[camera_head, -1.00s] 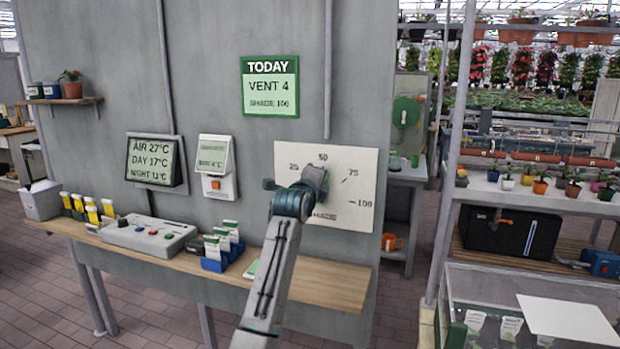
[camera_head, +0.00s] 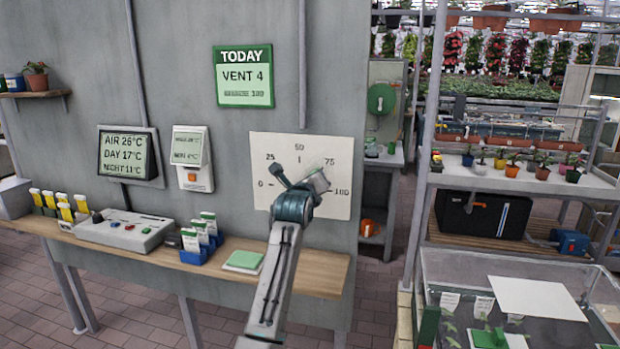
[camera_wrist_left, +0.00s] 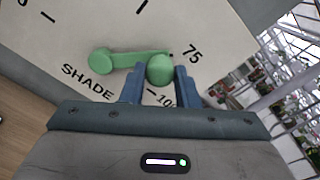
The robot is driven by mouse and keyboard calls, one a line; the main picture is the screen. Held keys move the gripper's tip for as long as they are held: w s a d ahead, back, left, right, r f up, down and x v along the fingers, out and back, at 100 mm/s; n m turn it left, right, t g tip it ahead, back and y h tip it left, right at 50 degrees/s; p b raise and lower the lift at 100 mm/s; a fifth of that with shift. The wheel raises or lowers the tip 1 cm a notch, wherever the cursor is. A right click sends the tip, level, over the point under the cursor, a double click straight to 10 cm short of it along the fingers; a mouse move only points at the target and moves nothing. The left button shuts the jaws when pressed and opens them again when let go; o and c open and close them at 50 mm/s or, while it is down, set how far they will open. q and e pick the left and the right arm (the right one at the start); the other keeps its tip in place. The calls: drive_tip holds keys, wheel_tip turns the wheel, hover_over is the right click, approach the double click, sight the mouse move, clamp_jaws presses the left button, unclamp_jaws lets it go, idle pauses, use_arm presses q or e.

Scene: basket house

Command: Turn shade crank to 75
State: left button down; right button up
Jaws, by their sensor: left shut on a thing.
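The shade dial panel (camera_head: 265,150) is a white board on the grey wall, with marks 0, 25, 50, 75 and 100. In the left wrist view, the green crank (camera_wrist_left: 128,59) has its hub end on the left and its arm reaching right. Its round knob (camera_wrist_left: 160,69) sits between the blue fingers of my left gripper (camera_wrist_left: 161,80), which is shut on it. The knob end lies near the 75 tick, on the side towards 100. My right gripper is not in view.
A green sign (camera_head: 243,76) reads TODAY, VENT 4; its lower line is blurred. Below the panel, a wooden shelf (camera_head: 318,270) holds a control box (camera_head: 125,231), seed packets (camera_head: 208,222) and a green pad (camera_head: 243,260). A glass case (camera_head: 430,262) stands at right.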

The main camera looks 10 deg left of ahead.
use_arm(q)
drive_tip(key=shift+d+f, duration=0.1)
drive_tip(key=shift+f, duration=0.05)
drive_tip(key=c, duration=1.1)
unclamp_jaws()
drive_tip(key=s+b, duration=0.3)
drive_tip(key=s, duration=0.7)
drive_tip(key=shift+s+r, duration=0.2)
drive_tip(key=shift+s, duration=0.2)
